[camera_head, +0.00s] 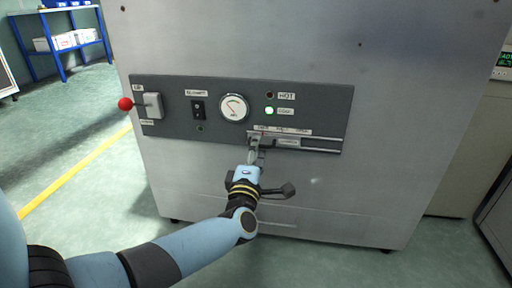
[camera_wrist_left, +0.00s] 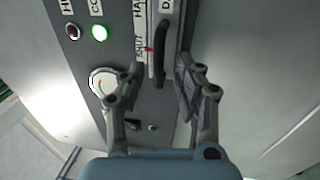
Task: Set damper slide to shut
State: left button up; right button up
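The damper slide (camera_head: 287,142) sits on rails at the lower right of the dark control panel (camera_head: 220,142). Its handle is near the left end, under the leftmost label, and is partly hidden by my gripper in the head view. In the left wrist view the dark handle (camera_wrist_left: 160,60) stands beside the SHUT label (camera_wrist_left: 138,48), with a small red mark close to that label. My left gripper (camera_head: 256,152) is at the handle. The left wrist view shows its fingers (camera_wrist_left: 161,80) apart, one on each side of the handle, with gaps visible. My right gripper is out of view.
The panel also has a red-knobbed lever (camera_head: 125,104), a black rocker switch (camera_head: 198,110), a round gauge (camera_head: 234,107) and a lit green lamp (camera_head: 269,111). The HOT lamp (camera_head: 269,95) is dark. The rails (camera_head: 325,150) right of the slide are clear.

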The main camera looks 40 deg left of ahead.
pick_arm(q)
jog(key=v, duration=1)
jog(key=shift+s, duration=0.3)
